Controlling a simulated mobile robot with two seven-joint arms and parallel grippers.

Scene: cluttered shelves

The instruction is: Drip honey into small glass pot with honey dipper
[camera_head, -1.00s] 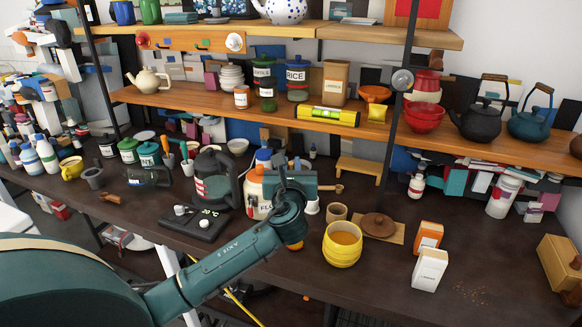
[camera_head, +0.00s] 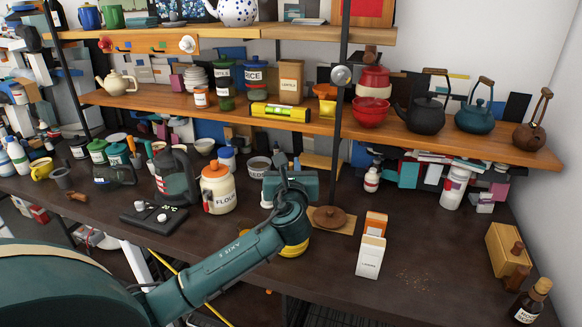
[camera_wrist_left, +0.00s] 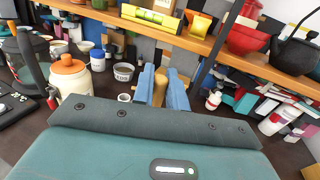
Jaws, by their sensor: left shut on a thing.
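My left gripper (camera_head: 289,165) is over the worktop, seen from behind, its wrist covering part of the view. In the left wrist view its two blue fingers (camera_wrist_left: 164,76) are shut on a rounded wooden piece, which looks like the handle of the honey dipper (camera_wrist_left: 159,92). The dipper's head is hidden. A yellow pot (camera_head: 292,247), which held amber honey in the earlier view, is mostly hidden behind my forearm. I cannot make out a small glass pot for certain; a small white cup (camera_wrist_left: 124,98) stands left of the fingers. My right gripper is not in view.
A flour jar (camera_head: 218,190), glass kettle (camera_head: 175,178) and scale (camera_head: 154,217) stand left. A wooden lid (camera_head: 329,216) lies on a board right of my gripper. Two boxes (camera_head: 370,256) stand further right. A shelf (camera_head: 300,123) runs above.

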